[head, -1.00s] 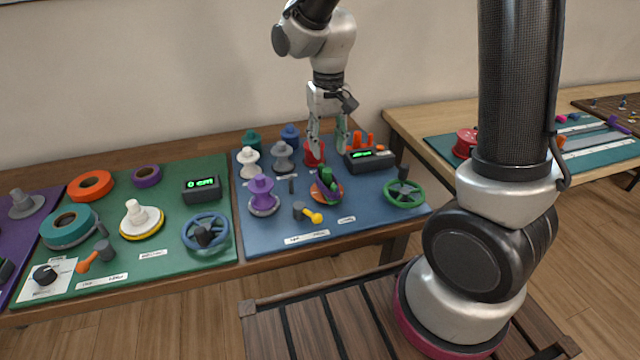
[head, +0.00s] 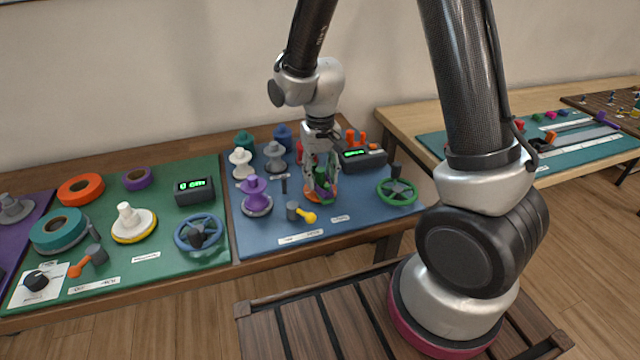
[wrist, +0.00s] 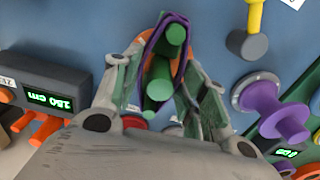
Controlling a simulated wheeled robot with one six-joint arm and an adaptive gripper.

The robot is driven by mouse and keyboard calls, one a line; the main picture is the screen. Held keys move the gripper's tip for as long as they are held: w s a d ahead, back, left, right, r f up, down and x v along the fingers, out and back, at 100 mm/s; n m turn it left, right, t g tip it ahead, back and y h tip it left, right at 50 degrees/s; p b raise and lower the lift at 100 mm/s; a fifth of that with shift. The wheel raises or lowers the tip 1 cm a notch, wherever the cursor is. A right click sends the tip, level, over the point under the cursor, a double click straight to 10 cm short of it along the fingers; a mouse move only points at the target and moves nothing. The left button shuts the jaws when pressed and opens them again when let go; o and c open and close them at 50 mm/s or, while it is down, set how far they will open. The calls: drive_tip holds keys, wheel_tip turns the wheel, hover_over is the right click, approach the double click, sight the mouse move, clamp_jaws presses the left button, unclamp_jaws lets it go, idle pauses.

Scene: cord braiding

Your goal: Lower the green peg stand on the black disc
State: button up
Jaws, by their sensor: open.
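The green peg stand (head: 321,177) is on the blue mat, between my gripper's fingers in the head view. In the wrist view its green pegs (wrist: 158,88) have a purple cord (wrist: 181,62) looped around them. Orange parts show at its base. A black disc under it cannot be made out; the fingers and pegs cover much of the base. My gripper (head: 321,190) points down over the stand. Its fingers, also in the wrist view (wrist: 160,80), are apart on either side of the pegs. I cannot tell whether either finger touches them.
A purple spool (head: 256,195) stands left of the stand. A yellow-handled crank (head: 302,213) is in front. A green handwheel (head: 397,191) and a counter box (head: 362,158) are to the right. Grey and white spools stand behind.

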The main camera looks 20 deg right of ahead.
sight(320, 169)
clamp_jaws()
drive_tip(key=shift+r, duration=3.55)
